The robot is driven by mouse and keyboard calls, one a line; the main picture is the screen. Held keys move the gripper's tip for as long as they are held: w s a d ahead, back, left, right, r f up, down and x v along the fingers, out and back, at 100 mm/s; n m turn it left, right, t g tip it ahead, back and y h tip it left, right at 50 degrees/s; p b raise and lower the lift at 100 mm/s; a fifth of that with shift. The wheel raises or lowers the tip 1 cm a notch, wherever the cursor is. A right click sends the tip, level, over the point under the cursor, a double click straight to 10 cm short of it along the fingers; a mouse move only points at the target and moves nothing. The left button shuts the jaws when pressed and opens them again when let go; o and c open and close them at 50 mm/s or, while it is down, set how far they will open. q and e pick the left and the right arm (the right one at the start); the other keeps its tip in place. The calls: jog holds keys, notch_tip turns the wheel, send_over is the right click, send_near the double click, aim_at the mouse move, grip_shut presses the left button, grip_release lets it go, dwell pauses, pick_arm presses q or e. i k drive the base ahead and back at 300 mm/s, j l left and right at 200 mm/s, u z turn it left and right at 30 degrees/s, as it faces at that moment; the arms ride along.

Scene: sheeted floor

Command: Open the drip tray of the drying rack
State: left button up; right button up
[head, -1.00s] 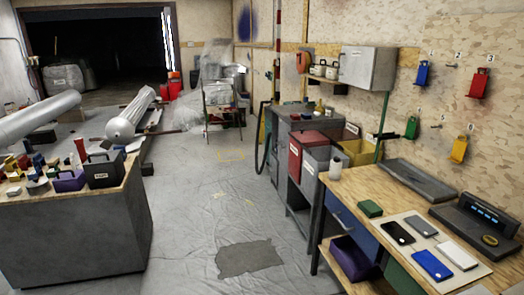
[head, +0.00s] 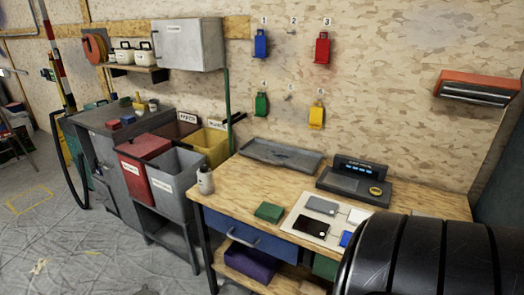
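I cannot pick out a drying rack or its drip tray for certain in the head view. An orange-red wall unit with a grey, slatted-looking lower part (head: 478,88) hangs at the upper right; I cannot tell whether this is the rack. A flat dark grey tray (head: 281,154) lies at the back of the wooden workbench (head: 235,174), against the wall. Neither of my grippers is in view.
The workbench holds a scale-like device (head: 352,180), a green box (head: 269,212), phones on a pale mat and a white bottle (head: 205,180). A blue drawer (head: 250,233) is shut. Red and grey bins stand left. The left floor is open. A black ribbed shape covers the lower right.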

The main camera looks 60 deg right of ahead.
aim_at(297, 159)
jog(key=i+z, duration=0.75)
jog(key=i+j+z, duration=0.15)
jog(key=z, duration=0.25)
jog(key=i+j+z, duration=0.5)
jog(key=z, duration=0.3)
jog(key=i+j+z, duration=0.3)
jog(key=z, duration=0.15)
jog(key=i+j+z, duration=0.15)
jog(key=j+z, duration=0.25)
jog(key=i+j+z, duration=0.1)
jog(key=j+z, duration=0.15)
jog(key=z, duration=0.2)
jog(key=i+j+z, duration=0.1)
jog(key=j+z, duration=1.1)
